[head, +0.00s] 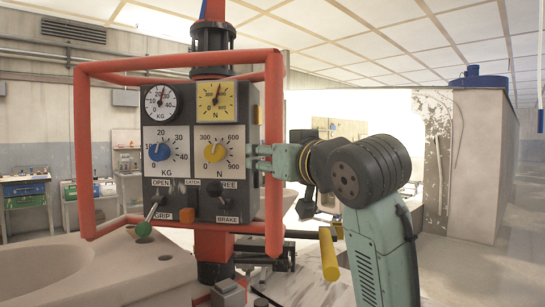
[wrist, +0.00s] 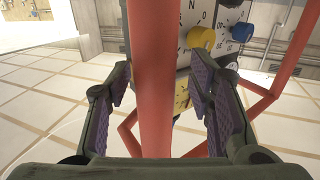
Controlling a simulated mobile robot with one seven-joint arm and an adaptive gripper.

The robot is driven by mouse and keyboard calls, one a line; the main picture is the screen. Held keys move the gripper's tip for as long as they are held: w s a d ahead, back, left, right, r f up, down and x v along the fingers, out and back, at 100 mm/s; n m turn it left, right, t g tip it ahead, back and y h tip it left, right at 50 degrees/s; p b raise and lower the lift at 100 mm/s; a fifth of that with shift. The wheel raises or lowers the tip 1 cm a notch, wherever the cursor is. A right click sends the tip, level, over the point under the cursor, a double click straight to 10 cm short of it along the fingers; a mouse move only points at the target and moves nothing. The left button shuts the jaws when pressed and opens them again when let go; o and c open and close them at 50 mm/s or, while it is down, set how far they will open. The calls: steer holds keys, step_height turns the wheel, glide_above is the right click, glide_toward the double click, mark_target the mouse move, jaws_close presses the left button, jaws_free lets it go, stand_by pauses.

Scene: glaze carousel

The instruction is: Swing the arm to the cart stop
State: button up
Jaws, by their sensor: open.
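An orange-red tubular frame (head: 273,205) surrounds a dark control box (head: 185,208) on an upright post. My gripper (head: 260,158) is at the frame's right upright bar, to the right of the box. In the wrist view, the red bar (wrist: 154,120) runs between the two spread fingers of my gripper (wrist: 160,78). There is visible space between the bar and the fingers, so it is not clamped. The box carries KG and N dials, a blue knob (head: 159,152) and a yellow knob (head: 215,152). I cannot pick out a cart stop in either view.
A pale basin-like block (head: 80,275) stands at the lower left, close to a green-tipped lever (head: 143,229). A yellow bar (head: 328,254) sticks out below my arm. Workbenches (head: 26,190) line the far left wall. A large grey cabinet (head: 475,160) stands at right.

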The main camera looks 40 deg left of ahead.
steer(key=v, duration=1.2)
stand_by(0.4)
